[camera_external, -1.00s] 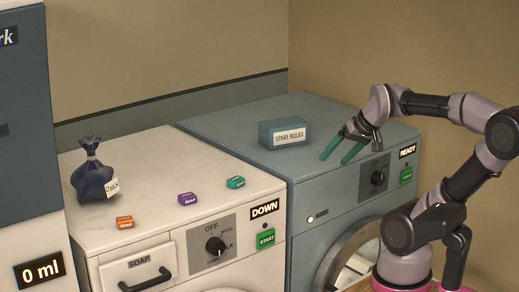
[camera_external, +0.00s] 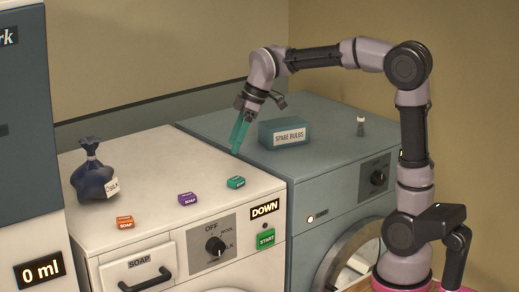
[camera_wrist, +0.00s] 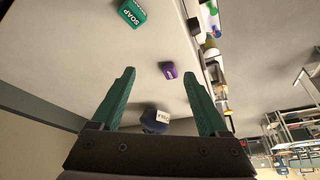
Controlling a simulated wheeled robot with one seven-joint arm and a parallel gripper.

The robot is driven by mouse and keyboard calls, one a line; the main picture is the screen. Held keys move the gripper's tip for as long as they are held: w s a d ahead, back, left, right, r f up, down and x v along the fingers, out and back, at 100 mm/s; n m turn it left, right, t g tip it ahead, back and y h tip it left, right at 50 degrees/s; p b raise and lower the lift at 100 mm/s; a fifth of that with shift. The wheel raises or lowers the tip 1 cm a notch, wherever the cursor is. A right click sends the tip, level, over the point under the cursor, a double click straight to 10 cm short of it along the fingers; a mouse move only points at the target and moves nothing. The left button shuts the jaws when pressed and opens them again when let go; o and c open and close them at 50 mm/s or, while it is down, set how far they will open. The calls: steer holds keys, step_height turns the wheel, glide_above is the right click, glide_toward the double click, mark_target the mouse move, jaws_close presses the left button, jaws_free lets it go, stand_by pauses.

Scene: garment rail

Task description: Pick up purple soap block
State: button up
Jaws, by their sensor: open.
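The purple soap block (camera_external: 188,199) lies on top of the white washer (camera_external: 150,160), between an orange soap block (camera_external: 125,222) and a teal soap block (camera_external: 236,182). In the wrist view the purple block (camera_wrist: 168,70) shows beyond and between my fingertips, with the teal block (camera_wrist: 132,12) at the upper left. My gripper (camera_external: 237,150) is open and empty, fingers pointing down, above the back right of the white washer top. It is to the right of the purple block and higher, apart from it. The wrist view shows its two teal fingers (camera_wrist: 158,75) spread.
A dark blue tied sack (camera_external: 92,175) stands at the back left of the washer top. The washer top around the purple block is clear.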

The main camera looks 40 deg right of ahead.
steer(key=w+a+f+n+g, duration=0.25)
steer(key=w+a+n, duration=0.2)
steer(key=a, duration=0.45)
glide_toward(188, 195)
steer(key=shift+w+a+f+n+t, duration=0.1)
steer(key=shift+a+f+n+t, duration=0.1)
steer(key=shift+f, duration=0.4)
steer(key=shift+a+f+n+t, duration=0.1)
steer(key=shift+f+n, duration=0.05)
steer(key=shift+f, duration=0.5)
steer(key=shift+x, duration=3.1)
steer(key=shift+a, duration=0.1)
jaws_close()
